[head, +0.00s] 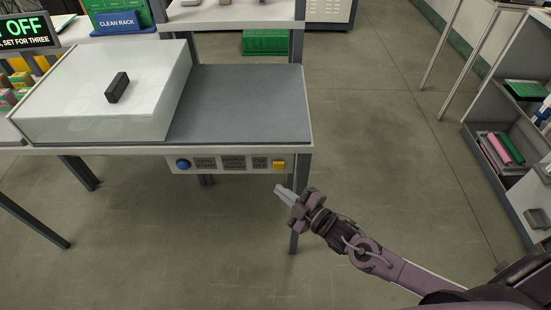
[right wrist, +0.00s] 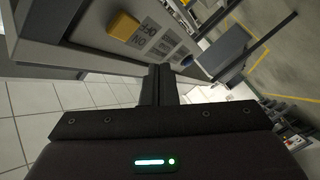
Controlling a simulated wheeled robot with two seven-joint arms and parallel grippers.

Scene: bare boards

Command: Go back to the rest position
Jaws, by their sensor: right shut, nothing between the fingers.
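My right gripper (head: 282,191) is shut and empty. In the head view it is in front of the bench (head: 240,148), just below the control strip and close to the yellow button (head: 279,165). A visible gap separates its tips from the button. In the right wrist view the closed fingers (right wrist: 158,84) point toward the bench's front, and the yellow button (right wrist: 123,26) shows above and to their left. My left gripper is not in view.
A white box-like cover with a black handle (head: 117,88) stands on the bench's left part. A blue button (head: 183,163) is on the strip's left. A shelf with binders (head: 500,148) stands at the right. The floor (head: 375,130) between is clear.

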